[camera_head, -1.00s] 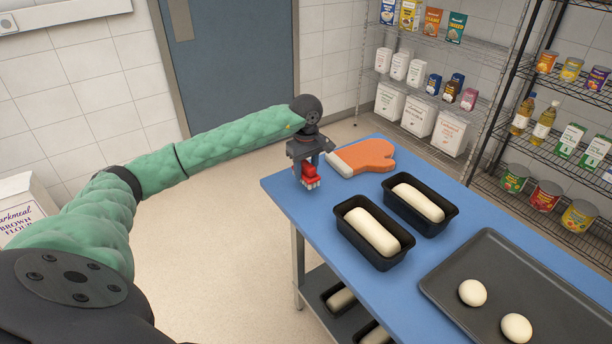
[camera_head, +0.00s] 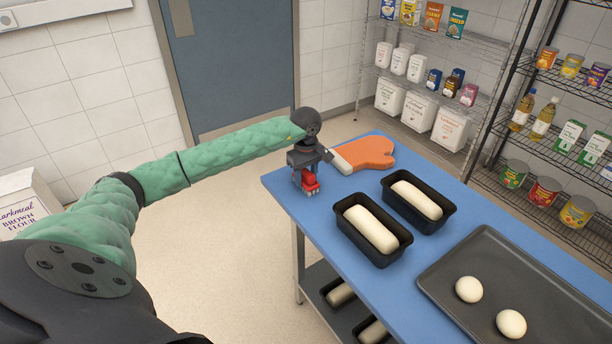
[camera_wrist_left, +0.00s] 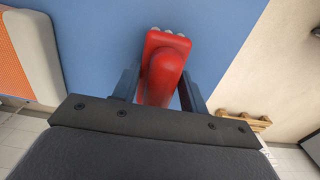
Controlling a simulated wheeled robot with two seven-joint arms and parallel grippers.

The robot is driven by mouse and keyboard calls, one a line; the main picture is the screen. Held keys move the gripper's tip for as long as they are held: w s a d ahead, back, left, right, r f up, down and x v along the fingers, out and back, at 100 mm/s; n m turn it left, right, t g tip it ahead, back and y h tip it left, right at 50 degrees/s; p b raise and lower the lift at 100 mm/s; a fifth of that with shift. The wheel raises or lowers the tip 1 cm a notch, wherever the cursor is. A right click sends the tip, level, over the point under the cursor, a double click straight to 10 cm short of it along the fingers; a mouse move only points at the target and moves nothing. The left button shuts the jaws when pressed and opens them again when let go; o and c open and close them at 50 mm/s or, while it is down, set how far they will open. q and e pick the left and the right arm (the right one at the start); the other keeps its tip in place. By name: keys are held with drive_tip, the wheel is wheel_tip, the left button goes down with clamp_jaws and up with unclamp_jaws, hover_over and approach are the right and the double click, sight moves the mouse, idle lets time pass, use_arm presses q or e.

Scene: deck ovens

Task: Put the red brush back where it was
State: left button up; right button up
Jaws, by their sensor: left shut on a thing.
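The red brush (camera_head: 309,181) is in my left gripper (camera_head: 306,174) at the far left corner of the blue table (camera_head: 290,206). The gripper is shut on it and points down, with the brush's pale bristles lowest. I cannot tell whether the bristles touch the table top. In the left wrist view the red brush (camera_wrist_left: 164,62) sits between the two dark fingers of my left gripper (camera_wrist_left: 158,85), over the blue surface near the table's edge. My right gripper is not in view.
An orange oven mitt (camera_head: 366,153) lies just right of the gripper. Two black loaf tins (camera_head: 374,257) (camera_head: 447,222) with dough and a dark tray (camera_head: 455,303) with dough balls fill the table's right part. Wire shelves (camera_head: 560,150) stand behind. Blue surface is bare left of the tins.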

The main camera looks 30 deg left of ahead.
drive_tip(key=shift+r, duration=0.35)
use_arm(q)
drive_tip(key=o, duration=1)
drive_tip(key=shift+c, duration=0.2)
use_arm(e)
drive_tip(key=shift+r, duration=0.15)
